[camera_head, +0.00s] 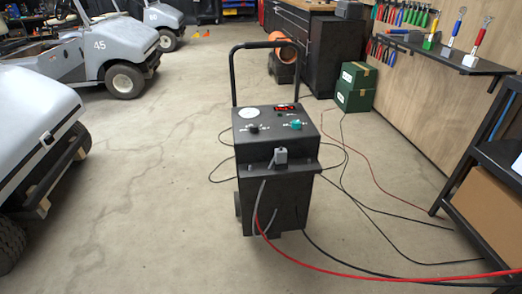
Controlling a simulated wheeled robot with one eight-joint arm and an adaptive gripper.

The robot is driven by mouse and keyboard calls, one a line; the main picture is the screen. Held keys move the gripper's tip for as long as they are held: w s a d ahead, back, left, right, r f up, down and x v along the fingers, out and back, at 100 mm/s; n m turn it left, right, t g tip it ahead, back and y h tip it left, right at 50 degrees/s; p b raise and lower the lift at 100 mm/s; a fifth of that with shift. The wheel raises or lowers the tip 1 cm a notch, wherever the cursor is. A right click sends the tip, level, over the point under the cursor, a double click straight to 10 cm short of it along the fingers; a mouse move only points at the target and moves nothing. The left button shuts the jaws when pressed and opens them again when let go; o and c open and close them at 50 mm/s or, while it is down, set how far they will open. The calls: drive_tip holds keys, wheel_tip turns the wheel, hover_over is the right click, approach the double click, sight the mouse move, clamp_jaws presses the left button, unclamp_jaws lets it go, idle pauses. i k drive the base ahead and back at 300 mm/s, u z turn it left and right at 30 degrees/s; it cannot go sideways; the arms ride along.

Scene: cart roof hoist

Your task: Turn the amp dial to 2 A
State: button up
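A black wheeled charger cart (277,153) with an upright tube handle stands on the floor in the middle of the view. Its sloped top panel carries a black knob (253,128) on the left and a teal knob (295,125) on the right. A round white gauge (248,113) and a small red-lit display (287,107) sit above the knobs. The labels and dial settings are too small to read, so I cannot tell which knob is the amp dial. A grey connector (281,156) sits on the front. My gripper is not in view.
Red (350,271) and black cables run over the floor to the right. Grey golf carts (100,50) stand at the left. Green boxes (355,87), a tool wall and a dark shelf rack (495,155) line the right. The floor before and left of the charger is mostly clear.

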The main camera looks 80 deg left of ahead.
sight(296, 124)
drive_tip(key=k, duration=1.45)
drive_tip(key=u, duration=3.6)
drive_tip(key=i, duration=2.4)
